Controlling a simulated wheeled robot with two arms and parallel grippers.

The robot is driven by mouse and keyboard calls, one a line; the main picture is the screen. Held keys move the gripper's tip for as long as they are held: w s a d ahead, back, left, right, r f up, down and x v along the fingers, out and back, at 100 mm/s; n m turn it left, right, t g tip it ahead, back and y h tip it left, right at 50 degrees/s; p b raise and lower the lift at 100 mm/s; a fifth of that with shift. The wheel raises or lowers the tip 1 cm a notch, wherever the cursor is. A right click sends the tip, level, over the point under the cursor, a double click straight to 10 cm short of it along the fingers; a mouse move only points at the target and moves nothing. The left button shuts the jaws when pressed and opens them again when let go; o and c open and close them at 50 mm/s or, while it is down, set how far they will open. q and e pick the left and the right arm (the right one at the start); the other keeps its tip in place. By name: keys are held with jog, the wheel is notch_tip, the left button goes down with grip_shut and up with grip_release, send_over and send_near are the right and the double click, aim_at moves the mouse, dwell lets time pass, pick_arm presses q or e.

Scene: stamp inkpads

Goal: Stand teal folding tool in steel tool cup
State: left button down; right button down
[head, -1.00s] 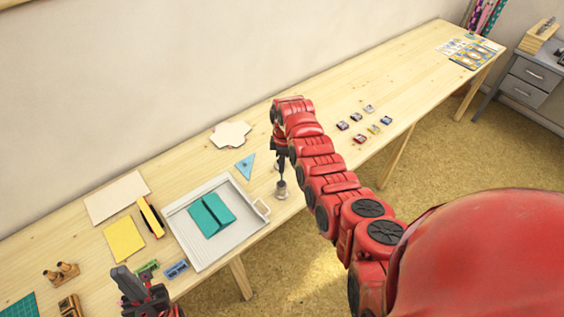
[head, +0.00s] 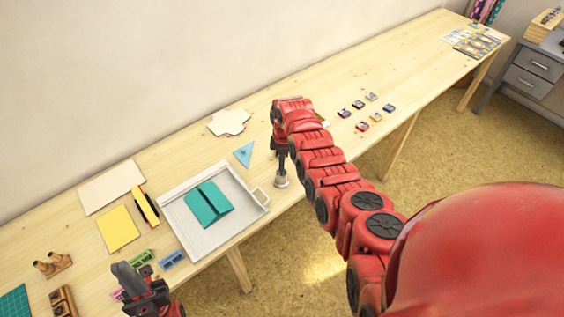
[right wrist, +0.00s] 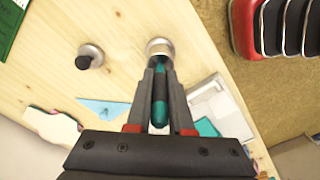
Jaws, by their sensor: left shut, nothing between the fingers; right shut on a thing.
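The teal folding tool (right wrist: 160,105) is in my right gripper (right wrist: 162,85), which is shut on it. In the head view the cup (head: 281,181) stands near the table's front edge, right of the tray, directly below my right gripper (head: 281,160). The tool is mostly hidden there. My left gripper (head: 135,277) is shut and empty at the lower left, over the table's front edge.
A white tray (head: 250,213) holding a teal item (head: 209,205) is left of the cup. A blue triangle (head: 243,154) lies behind. A metal piece with a black knob (right wrist: 90,56) stands near the cup in the right wrist view. Several small inkpads (head: 360,105) lie farther right.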

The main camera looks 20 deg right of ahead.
jog(key=c, duration=0.7)
grip_release()
notch_tip(320, 180, up, 8)
jog(key=b, duration=0.3)
jog(key=shift+d+r, duration=0.15)
notch_tip(320, 180, up, 4)
jog(key=p, duration=0.3)
jog(key=shift+d+r, duration=0.1)
jog(key=shift+s+r, duration=0.1)
jog(key=shift+r, duration=2.4)
jog(key=shift+f, duration=0.1)
